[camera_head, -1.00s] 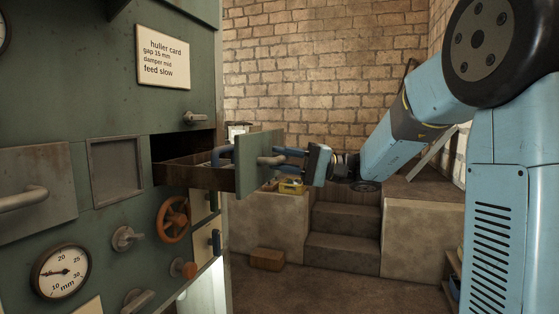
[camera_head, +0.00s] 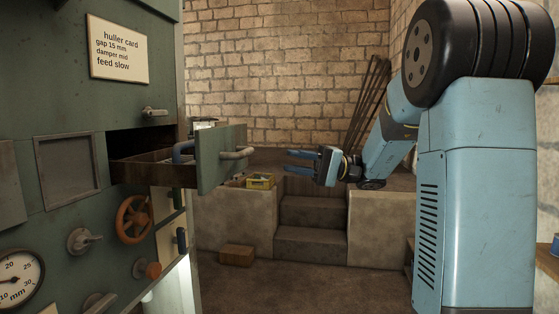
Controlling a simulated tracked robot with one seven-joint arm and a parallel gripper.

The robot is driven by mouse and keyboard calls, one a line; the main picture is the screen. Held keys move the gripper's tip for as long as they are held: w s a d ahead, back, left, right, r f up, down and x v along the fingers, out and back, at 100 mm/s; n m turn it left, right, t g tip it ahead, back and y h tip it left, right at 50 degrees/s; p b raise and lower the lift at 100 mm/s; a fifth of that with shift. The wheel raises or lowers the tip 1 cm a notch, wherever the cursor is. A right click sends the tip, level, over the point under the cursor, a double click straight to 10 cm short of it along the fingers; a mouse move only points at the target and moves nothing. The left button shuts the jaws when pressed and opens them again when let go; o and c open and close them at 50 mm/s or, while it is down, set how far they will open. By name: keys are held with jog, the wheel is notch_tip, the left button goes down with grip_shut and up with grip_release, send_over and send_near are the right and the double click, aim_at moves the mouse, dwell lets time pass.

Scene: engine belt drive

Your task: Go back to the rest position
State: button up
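My gripper (camera_head: 301,163) is in the middle of the view, its two blue fingers pointing left and spread apart with nothing between them. It is to the right of the pulled-out drawer (camera_head: 221,165) and clear of its handle (camera_head: 237,153). The drawer stands open from the green machine (camera_head: 60,125). A blue curved item (camera_head: 182,151) lies inside it, partly hidden by the drawer front. My arm comes in from the right, bent at the elbow.
An orange handwheel (camera_head: 135,219), knobs and a gauge (camera_head: 17,279) stick out of the machine front. Behind are stone steps (camera_head: 312,228), a yellow box (camera_head: 260,181) on a ledge, and a wooden block (camera_head: 237,255) on the floor. Floor between machine and steps looks mostly open.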

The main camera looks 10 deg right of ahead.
jog(key=shift+d+f, duration=0.15)
jog(key=shift+d, duration=0.5)
jog(key=s+a+f+m+h, duration=0.1)
jog(key=s+a+f+h, duration=0.3)
jog(key=s, duration=0.3)
jog(key=s+a+f+h, duration=0.2)
jog(key=s+f+h, duration=0.25)
jog(key=s, duration=0.25)
jog(key=s+d+f+t+h, duration=0.4)
jog(key=s+d+t+h, duration=0.1)
jog(key=s+d+h, duration=0.4)
jog(key=shift+s+d+t+h, duration=0.2)
jog(key=shift+d+t+h, duration=0.15)
jog(key=shift+h, duration=0.9)
